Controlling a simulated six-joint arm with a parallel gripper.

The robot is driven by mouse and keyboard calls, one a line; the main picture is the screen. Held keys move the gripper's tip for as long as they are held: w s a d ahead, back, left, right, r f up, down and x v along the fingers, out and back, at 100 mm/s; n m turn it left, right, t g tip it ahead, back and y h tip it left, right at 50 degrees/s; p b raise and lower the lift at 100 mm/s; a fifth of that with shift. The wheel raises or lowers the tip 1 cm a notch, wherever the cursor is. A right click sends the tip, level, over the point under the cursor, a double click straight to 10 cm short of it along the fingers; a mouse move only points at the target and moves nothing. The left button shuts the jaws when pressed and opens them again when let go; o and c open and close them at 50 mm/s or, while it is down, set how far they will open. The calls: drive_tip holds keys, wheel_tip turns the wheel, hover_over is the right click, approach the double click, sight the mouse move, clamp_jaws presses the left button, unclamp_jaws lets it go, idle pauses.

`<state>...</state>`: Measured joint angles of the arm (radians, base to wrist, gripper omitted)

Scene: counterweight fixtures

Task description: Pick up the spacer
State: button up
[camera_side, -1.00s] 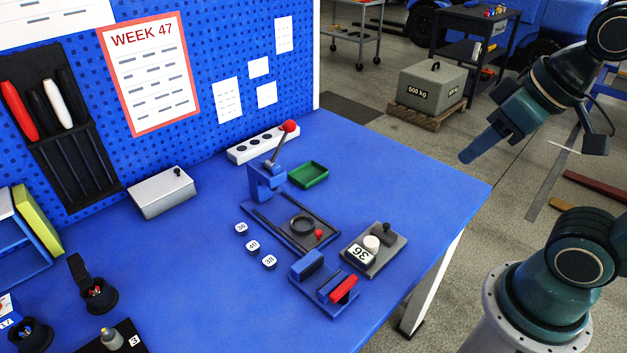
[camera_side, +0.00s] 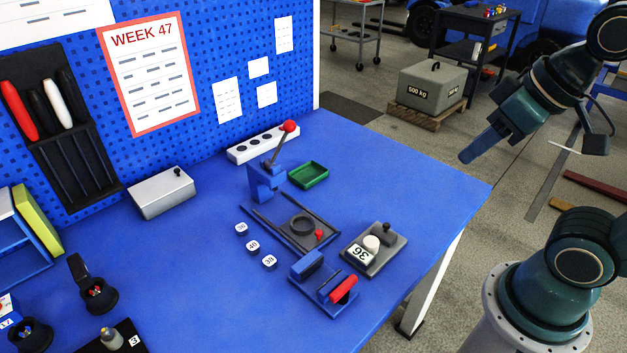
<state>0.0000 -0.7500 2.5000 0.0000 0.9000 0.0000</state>
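A dark ring (camera_side: 302,224), which may be the spacer, lies on a flat black plate (camera_side: 322,240) of the lever fixture on the blue table. A white round piece (camera_side: 371,243) on a grey block could also be it; I cannot tell for sure. My gripper (camera_side: 466,157) hangs in the air beyond the table's right edge, pointing down and left. It is well away from both pieces and touches nothing. Whether its fingers are apart does not show clearly from this side.
A lever press with a red knob (camera_side: 289,126) stands behind the ring. A green tray (camera_side: 308,175), a blue clamp block with a red bar (camera_side: 343,289) and several numbered discs (camera_side: 253,246) are near. The table's right rear (camera_side: 410,180) is clear.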

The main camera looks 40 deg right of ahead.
drive_tip(key=shift+o, duration=0.4)
drive_tip(key=shift+o, duration=0.9)
drive_tip(key=shift+w, duration=0.1)
drive_tip(key=w+a+r+n+g, duration=0.1)
drive_tip(key=w+r+n, duration=0.1)
drive_tip(key=w+n, duration=0.3)
drive_tip(key=w+a+r+n+g, duration=0.1)
drive_tip(key=w+a+r+n, duration=0.1)
drive_tip(key=w, duration=0.5)
drive_tip(key=n+g, duration=0.4)
drive_tip(key=n, duration=1.6)
hover_over(241, 227)
drive_tip(key=shift+f, duration=14.95)
